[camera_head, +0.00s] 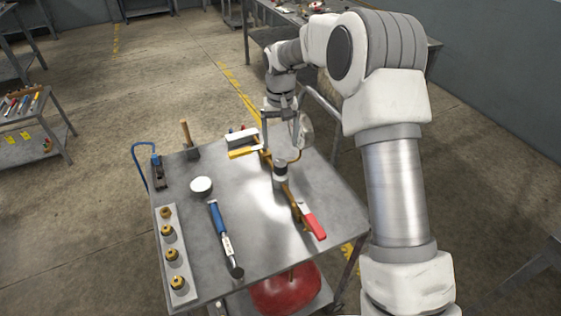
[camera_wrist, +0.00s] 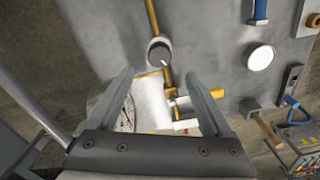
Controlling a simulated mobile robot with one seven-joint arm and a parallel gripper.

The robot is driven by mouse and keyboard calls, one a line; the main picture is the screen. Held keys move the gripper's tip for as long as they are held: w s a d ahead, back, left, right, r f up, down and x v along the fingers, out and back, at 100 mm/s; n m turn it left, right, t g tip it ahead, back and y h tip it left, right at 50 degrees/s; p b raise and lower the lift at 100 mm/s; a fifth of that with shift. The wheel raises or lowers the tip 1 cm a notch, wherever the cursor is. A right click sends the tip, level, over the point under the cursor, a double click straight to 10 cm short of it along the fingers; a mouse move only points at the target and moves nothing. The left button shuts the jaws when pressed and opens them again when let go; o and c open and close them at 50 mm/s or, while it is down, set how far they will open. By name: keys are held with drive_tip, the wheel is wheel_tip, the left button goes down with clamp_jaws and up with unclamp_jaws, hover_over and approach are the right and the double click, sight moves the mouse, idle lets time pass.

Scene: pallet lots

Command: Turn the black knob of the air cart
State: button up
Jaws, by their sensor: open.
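The air cart (camera_head: 330,200) is a grey metal-topped cart with a brass pipe (camera_head: 290,200) running along its top. A short cylinder with a dark top, apparently the black knob (camera_head: 280,167), stands on the pipe line. In the wrist view the knob (camera_wrist: 159,52) appears as a dark round face in a pale collar, just beyond my fingertips and between their lines. My gripper (camera_wrist: 157,73) is open and empty, pointing down toward the cart top. A round gauge (camera_wrist: 127,115) shows beside the left finger, partly hidden by it. The gap between fingers and knob is hard to judge.
A red-handled lever (camera_head: 313,222) and a yellow-handled lever (camera_head: 243,152) lie along the pipe. A blue-handled tool (camera_head: 219,230), white disc (camera_head: 201,186), mallet (camera_head: 187,135) and a strip of brass fittings (camera_head: 172,255) occupy the left side. A red tank (camera_head: 284,293) sits below.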

sight(281, 163)
wheel_tip(281, 163, down, 9)
drive_tip(key=shift+r, duration=0.1)
idle(0.3)
